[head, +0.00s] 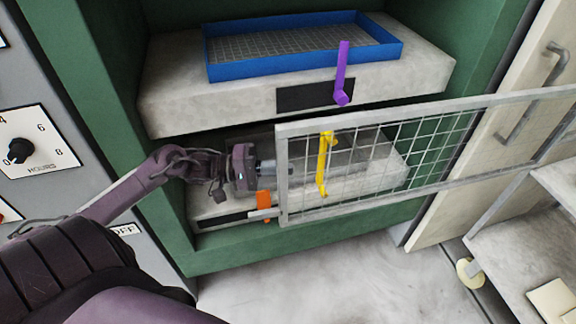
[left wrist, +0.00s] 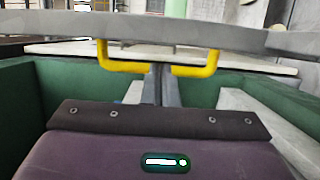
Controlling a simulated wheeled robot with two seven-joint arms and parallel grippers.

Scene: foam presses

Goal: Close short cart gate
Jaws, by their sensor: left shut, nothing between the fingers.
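The short cart gate (head: 282,190) is a grey metal frame with wire mesh. In the head view it stands across the lower press opening and reaches to the right edge. A yellow handle (head: 323,165) shows at its left part. My left gripper (head: 264,168) is shut and empty, just left of the gate's free end post. I cannot tell whether it touches the post. In the left wrist view a grey bar, likely the gate frame (left wrist: 200,33), crosses above the gripper (left wrist: 165,85), with the yellow handle (left wrist: 120,67) behind. My right gripper is not in view.
The green press (head: 300,250) surrounds the gripper. Its upper slab (head: 190,100) carries a blue tray (head: 300,65) and a purple handle (head: 342,75). An orange handle (head: 264,205) sits below the gripper. The cart (head: 515,245) stands at lower right, beside a pale door (head: 490,160).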

